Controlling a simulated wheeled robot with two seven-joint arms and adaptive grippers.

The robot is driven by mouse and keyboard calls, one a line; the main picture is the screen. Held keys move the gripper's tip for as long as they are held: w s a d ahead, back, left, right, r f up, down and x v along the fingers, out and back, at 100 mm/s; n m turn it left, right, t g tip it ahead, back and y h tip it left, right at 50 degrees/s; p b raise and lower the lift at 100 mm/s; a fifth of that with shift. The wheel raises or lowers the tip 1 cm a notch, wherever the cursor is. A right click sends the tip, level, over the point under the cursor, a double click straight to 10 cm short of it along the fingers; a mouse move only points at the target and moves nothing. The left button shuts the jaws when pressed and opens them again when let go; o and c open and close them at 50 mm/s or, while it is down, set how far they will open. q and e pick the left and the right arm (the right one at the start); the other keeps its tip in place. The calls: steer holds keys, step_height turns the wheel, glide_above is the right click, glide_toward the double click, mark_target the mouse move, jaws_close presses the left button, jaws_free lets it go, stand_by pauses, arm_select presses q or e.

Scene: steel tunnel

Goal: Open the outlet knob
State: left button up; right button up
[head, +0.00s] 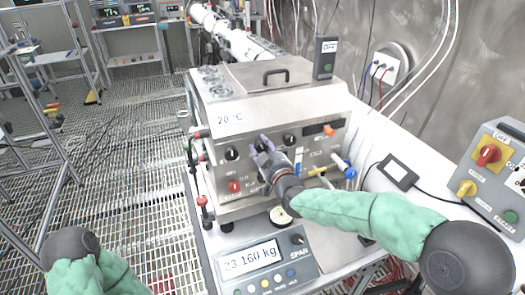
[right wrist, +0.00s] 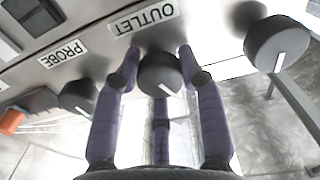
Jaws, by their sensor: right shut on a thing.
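The outlet knob (right wrist: 160,76) is a round grey knob with a white pointer line, beside the label OUTLET on the steel panel in the right wrist view. My right gripper (head: 268,156) is at the front panel of the steel machine (head: 275,115) in the head view and hides the knob there. In the right wrist view, its purple fingers (right wrist: 160,60) are shut around the knob, one on each side and a third below it. My left arm shows only at the lower left of the head view; its gripper is out of frame.
Another grey knob (right wrist: 277,44) and a smaller knob (right wrist: 78,96) near the PROBE label flank the outlet knob. A scale (head: 262,262) reading 23.160 kg stands below the machine. A grey control box (head: 495,180) with a red knob is at the right.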

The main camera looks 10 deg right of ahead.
steer(key=n, duration=0.6)
steer(key=shift+n+b, duration=0.3)
steer(key=shift+b, duration=0.05)
steer(key=n, duration=0.3)
steer(key=shift+n, duration=0.3)
steer(key=n, duration=0.4)
steer(key=shift+p, duration=0.35)
steer(key=n+p, duration=0.1)
steer(key=n, duration=0.5)
steer(key=shift+n, duration=0.4)
steer(key=n, duration=0.5)
steer(key=shift+f+n+p, duration=0.1)
steer(key=shift+n+p, duration=0.3)
steer(key=shift+n, duration=0.3)
